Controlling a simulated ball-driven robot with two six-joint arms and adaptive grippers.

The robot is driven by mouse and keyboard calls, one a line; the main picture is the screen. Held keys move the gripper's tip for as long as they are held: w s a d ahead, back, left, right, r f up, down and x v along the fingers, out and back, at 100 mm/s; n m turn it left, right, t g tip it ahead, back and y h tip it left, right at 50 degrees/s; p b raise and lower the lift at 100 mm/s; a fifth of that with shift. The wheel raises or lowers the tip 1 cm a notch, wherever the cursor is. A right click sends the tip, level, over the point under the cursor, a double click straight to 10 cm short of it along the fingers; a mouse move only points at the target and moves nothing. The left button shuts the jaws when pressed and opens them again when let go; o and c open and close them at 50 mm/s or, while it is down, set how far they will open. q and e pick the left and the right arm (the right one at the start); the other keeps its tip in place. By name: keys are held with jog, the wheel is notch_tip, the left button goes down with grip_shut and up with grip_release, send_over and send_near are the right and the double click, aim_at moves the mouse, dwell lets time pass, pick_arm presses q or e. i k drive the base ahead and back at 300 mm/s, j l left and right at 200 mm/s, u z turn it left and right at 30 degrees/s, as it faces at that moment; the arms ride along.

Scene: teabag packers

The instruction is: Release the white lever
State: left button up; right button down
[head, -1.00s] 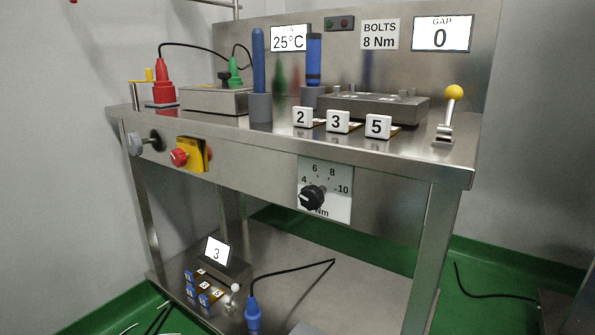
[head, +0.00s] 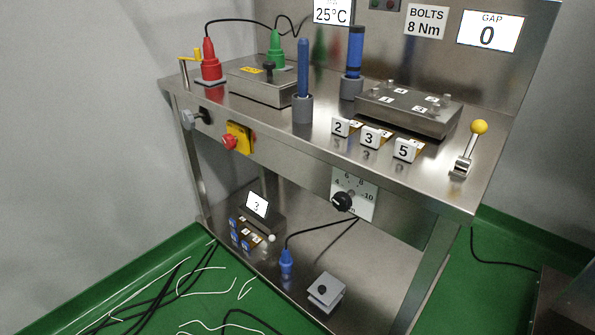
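A small lever with a white ball knob (head: 271,239) stands on the lower shelf, at the right end of a small dark unit. That unit carries a white display (head: 257,204) reading 3. Small blue blocks (head: 234,236) with white numbered tags sit in front of the unit. The lever's shaft is too small to read its exact tilt. Neither of my grippers shows in the head view.
A yellow-knobbed lever (head: 479,127) stands at the right end of the steel table (head: 330,125). A blue plug (head: 286,262) on a black cable and a grey block (head: 326,291) sit on the shelf. Cables (head: 170,290) lie on the green floor.

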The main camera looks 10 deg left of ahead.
aim_at(271, 237)
jog(key=j+z, duration=0.1)
jog(key=z, duration=0.35)
jog(key=i+j+z, duration=0.1)
jog(key=z, duration=0.35)
jog(key=i+j+z, duration=0.1)
jog(key=j+z, duration=0.25)
jog(key=j, duration=0.4)
jog(key=j+z, duration=0.35)
jog(key=j, duration=1.1)
